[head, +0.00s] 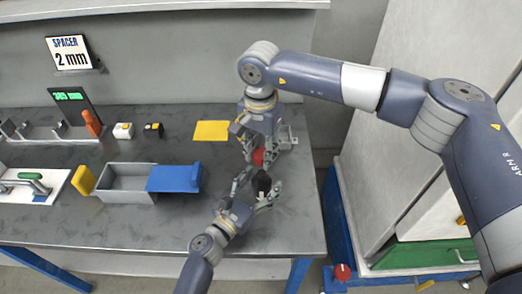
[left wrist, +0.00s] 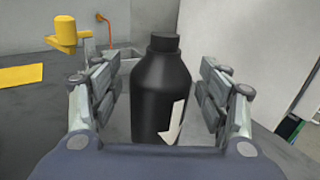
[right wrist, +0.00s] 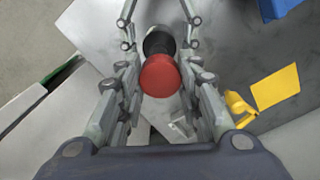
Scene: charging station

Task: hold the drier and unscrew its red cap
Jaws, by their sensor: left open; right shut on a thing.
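The drier's black bottle (left wrist: 160,95) stands upright in the left wrist view, with a black neck, a white arrow mark and no red on its top. In the head view the bottle (head: 262,184) is between the fingers of my left gripper (head: 257,193), which is open with gaps on both sides. My right gripper (head: 259,158) is shut on the red cap (right wrist: 160,76), above and behind the bottle. In the head view the cap (head: 258,157) shows apart from the bottle. In the right wrist view the cap partly hides the black bottle (right wrist: 158,42).
A yellow sheet (head: 212,131) lies behind. A metal fixture (head: 287,138) stands beside my right gripper. The bench's right edge is close.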

